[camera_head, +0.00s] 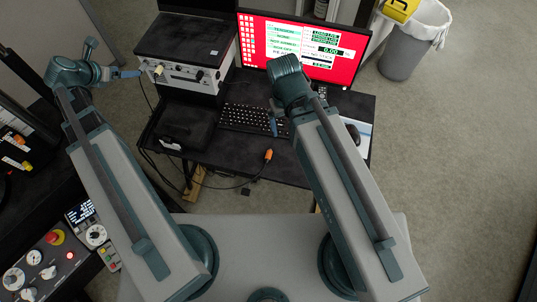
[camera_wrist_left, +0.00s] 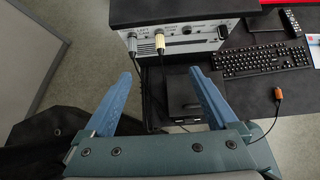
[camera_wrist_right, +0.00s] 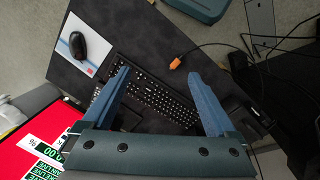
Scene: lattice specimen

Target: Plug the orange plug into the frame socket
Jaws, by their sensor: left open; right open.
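The orange plug (camera_head: 268,155) lies near the front edge of the black desk, on a dark cable. It also shows in the left wrist view (camera_wrist_left: 277,94) and the right wrist view (camera_wrist_right: 175,63). My right gripper (camera_head: 273,126) is open and empty above the keyboard, a little behind the plug. Its blue fingers (camera_wrist_right: 158,72) are apart, with the plug beyond them. My left gripper (camera_head: 130,73) is open and empty, left of the instrument box (camera_head: 185,74). Its fingers also show in the left wrist view (camera_wrist_left: 160,72). I cannot identify the frame socket with certainty.
The keyboard (camera_head: 245,118), mouse (camera_head: 352,134) and red-screened monitor (camera_head: 300,45) are on the desk. A pale connector (camera_wrist_left: 160,43) sits in the instrument box. A black box (camera_head: 185,125) stands in front. A control panel (camera_head: 45,262) is at lower left.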

